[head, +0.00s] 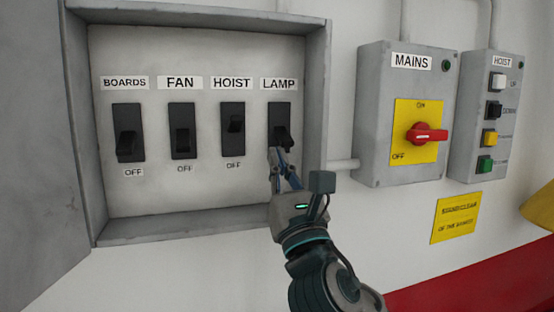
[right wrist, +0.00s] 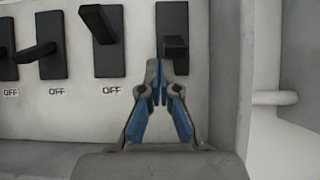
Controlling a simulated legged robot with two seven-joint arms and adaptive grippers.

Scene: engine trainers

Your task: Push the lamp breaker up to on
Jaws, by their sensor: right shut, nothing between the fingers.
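The lamp breaker (head: 280,127) is a black switch under the LAMP label (head: 279,84), rightmost in the open grey breaker box. Its lever sits low in its slot. It also shows in the right wrist view (right wrist: 173,25), with its lever right above my fingertips. My right gripper (head: 279,152) is shut and empty, with its tips at the lower end of the lamp breaker, just under the lever. It also shows in the right wrist view (right wrist: 160,82). I cannot tell whether the tips touch the lever. They hide the spot below the breaker. My left gripper is not in view.
To the left are the BOARDS (head: 128,132), FAN (head: 182,131) and HOIST (head: 233,129) breakers; the HOIST lever is up, the other two down. The box's right wall (head: 315,100) stands close beside my gripper. A MAINS box (head: 405,115) with a red knob is further right.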

